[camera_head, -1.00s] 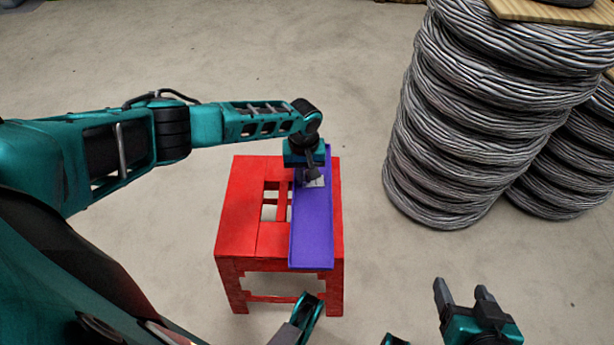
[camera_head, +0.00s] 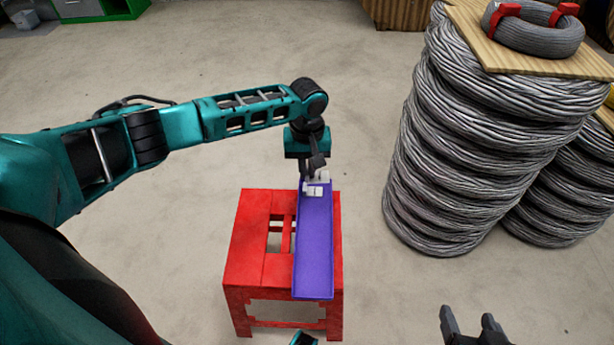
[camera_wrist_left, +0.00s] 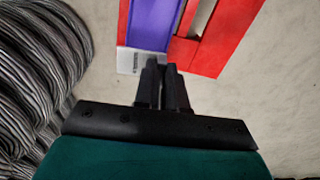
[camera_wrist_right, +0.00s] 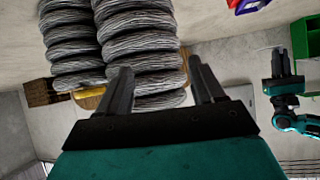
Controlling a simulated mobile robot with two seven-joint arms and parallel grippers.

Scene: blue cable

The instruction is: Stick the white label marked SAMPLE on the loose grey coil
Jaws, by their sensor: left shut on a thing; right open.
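The loose grey coil (camera_head: 545,40), with red ties, lies on a plywood board on top of a tall cable stack at the upper right of the head view. The white label (camera_head: 313,190) is at the far end of the purple tray (camera_head: 314,250). My left gripper (camera_head: 317,178) is shut on it. In the left wrist view the label (camera_wrist_left: 128,62) sticks out beside the closed fingertips (camera_wrist_left: 165,68), with small dark print. Whether it still touches the tray is unclear. My right gripper (camera_head: 470,318) is open and empty at the lower right; its spread fingers show in its wrist view (camera_wrist_right: 160,68).
The tray lies on a red stool (camera_head: 250,240). The plywood board (camera_head: 470,35) caps the tall stack of grey cable coils (camera_head: 470,140); another stack (camera_head: 560,185) stands behind it at right. Bare floor lies between stool and stacks. A green box (camera_head: 125,8) is at the far left.

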